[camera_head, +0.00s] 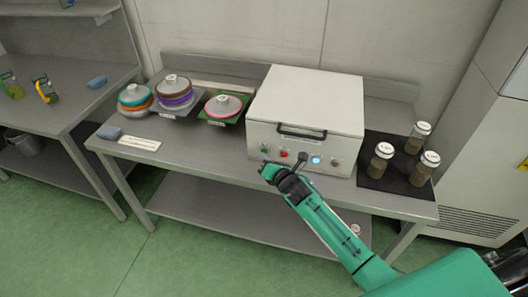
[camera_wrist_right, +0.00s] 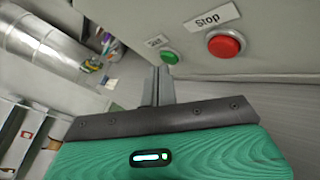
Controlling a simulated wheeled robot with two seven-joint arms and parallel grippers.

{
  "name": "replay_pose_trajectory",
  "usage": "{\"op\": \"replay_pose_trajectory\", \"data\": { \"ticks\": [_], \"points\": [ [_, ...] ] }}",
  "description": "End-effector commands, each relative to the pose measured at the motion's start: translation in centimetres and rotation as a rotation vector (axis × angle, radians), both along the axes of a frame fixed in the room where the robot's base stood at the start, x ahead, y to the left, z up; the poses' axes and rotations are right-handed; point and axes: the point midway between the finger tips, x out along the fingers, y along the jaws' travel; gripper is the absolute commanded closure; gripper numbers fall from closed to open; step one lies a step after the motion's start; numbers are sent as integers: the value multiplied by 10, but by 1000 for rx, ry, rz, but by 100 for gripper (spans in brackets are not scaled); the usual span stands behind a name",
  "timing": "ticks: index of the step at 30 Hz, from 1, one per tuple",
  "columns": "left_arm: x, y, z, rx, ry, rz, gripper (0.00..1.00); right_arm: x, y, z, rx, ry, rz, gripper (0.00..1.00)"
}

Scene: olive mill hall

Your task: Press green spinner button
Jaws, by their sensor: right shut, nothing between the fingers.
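The spinner (camera_head: 308,98) is a white box with a lidded top and a dark handle, standing on the steel table. Its front panel carries a small green button (camera_head: 264,147) at the left, with a red button (camera_head: 284,153) to its right. In the right wrist view the green button (camera_wrist_right: 170,57) sits just beyond my fingertips, and the red button (camera_wrist_right: 225,44) is labelled "Stop". My right gripper (camera_head: 264,168) is shut and empty, just in front of and slightly below the green button. I cannot tell if the tips touch it. My left gripper is out of view.
A blue-lit control (camera_head: 316,160) and another knob sit further right on the panel. Stacked coloured discs (camera_head: 174,92) stand left of the spinner. Lidded jars (camera_head: 381,158) stand on a dark mat (camera_head: 390,182) to its right. The front table strip is mostly clear.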

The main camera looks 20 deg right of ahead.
Motion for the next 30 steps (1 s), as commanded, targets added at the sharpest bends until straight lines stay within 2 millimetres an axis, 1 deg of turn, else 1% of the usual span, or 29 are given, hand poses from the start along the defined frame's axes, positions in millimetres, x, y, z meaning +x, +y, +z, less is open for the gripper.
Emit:
{"op": "replay_pose_trajectory", "data": {
  "ticks": [30],
  "points": [
    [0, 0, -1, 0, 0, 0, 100, 6, -4, 0, 1, 0, 0, 100]
  ]
}}
